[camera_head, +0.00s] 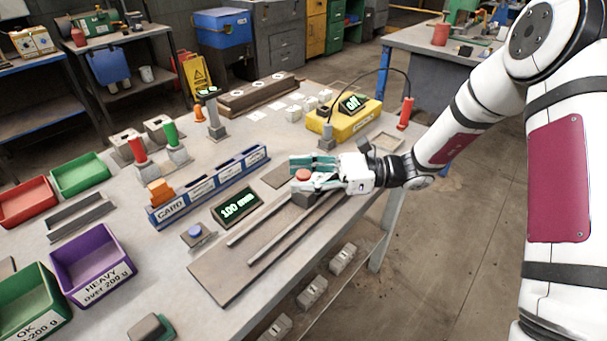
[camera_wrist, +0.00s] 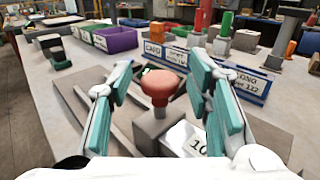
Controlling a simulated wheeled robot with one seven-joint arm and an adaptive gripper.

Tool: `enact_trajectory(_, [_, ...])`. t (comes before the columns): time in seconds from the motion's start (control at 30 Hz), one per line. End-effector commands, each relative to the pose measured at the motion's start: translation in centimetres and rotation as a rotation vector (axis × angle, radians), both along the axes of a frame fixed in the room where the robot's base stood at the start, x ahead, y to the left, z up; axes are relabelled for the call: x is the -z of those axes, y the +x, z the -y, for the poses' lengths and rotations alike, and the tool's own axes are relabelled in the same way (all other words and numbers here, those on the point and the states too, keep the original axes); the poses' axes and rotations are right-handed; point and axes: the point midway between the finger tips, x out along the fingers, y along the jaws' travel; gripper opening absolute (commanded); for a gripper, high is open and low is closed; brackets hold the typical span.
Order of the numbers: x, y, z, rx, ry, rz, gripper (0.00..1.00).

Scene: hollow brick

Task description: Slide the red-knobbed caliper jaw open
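The caliper's red knob (camera_head: 303,175) tops a dark grey jaw block (camera_head: 304,198) at the far right end of two rails on a brown base plate (camera_head: 222,281). In the wrist view the red knob (camera_wrist: 160,86) stands upright on the grey jaw block (camera_wrist: 152,132). My gripper (camera_head: 303,173) is at the knob, with its teal finger pads on either side. In the wrist view my gripper (camera_wrist: 160,78) is open, with visible gaps between the knob and both fingers. A small display (camera_head: 239,207) beside the rails reads "100 mm".
A blue card rack (camera_head: 210,190) stands behind the display. A blue-topped button (camera_head: 196,234) is left of the base plate. A yellow box (camera_head: 345,122) with a screen stands behind my gripper. A purple bin (camera_head: 92,258) is at the left. A pale block marked "10" (camera_wrist: 188,140) shows near the jaw.

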Motion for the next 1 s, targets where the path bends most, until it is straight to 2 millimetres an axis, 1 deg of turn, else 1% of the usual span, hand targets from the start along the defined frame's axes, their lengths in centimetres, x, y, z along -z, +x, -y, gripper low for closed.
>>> enact_trajectory(0.03, [0.0, 0.0, 0.0, 0.0, 0.0, 0.0, 0.34])
enact_trajectory(0.07, [0.0, 0.0, 0.0, 0.0, 0.0, 0.0, 0.27])
enact_trajectory(0.1, [0.0, 0.0, 0.0, 0.0, 0.0, 0.0, 0.18])
enact_trajectory(0.17, [0.0, 0.0, 0.0, 0.0, 0.0, 0.0, 0.05])
enact_trajectory(0.2, [0.0, 0.0, 0.0, 0.0, 0.0, 0.0, 0.0])
enact_trajectory(0.37, [0.0, 0.0, 0.0, 0.0, 0.0, 0.001, 0.0])
enact_trajectory(0.43, [-0.1, -0.4, -0.3, 0.0, 0.001, -0.001, 0.0])
enact_trajectory(0.47, [-0.1, -0.7, -0.6, 0.0, 0.001, -0.001, 0.0])
enact_trajectory(0.73, [-0.3, -5.1, -3.9, -0.002, 0.001, -0.004, 0.0])
enact_trajectory(0.87, [-0.2, -6.2, -4.8, -0.001, 0.0, -0.001, 0.0])
enact_trajectory(1.0, [-0.1, -6.4, -5.0, -0.001, 0.0, 0.002, 0.0])
